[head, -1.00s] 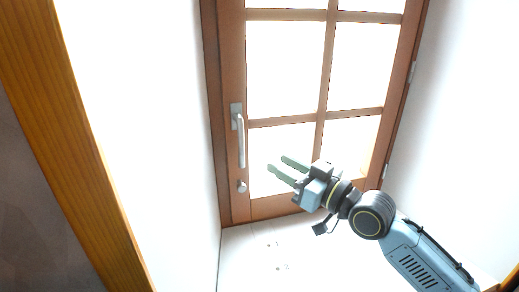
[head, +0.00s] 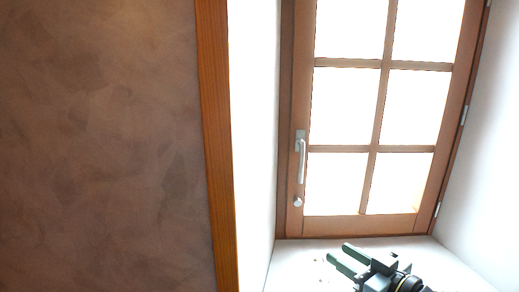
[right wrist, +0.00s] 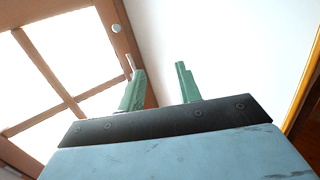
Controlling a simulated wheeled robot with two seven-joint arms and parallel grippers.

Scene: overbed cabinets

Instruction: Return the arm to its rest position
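My right gripper (head: 345,260) shows at the bottom of the head view, in front of the white window recess. Its two green fingers are apart with nothing between them. The right wrist view also shows the open fingers (right wrist: 160,85), with the window to their left and a white wall behind. Most of my right arm is below the head view's edge. My left gripper is in neither view.
A wooden-framed window (head: 380,110) with a metal handle (head: 301,160) stands in the white recess. A wooden trim (head: 215,150) edges the recess, and a brown wall (head: 100,150) fills the left. The white sill (head: 295,265) lies below the window.

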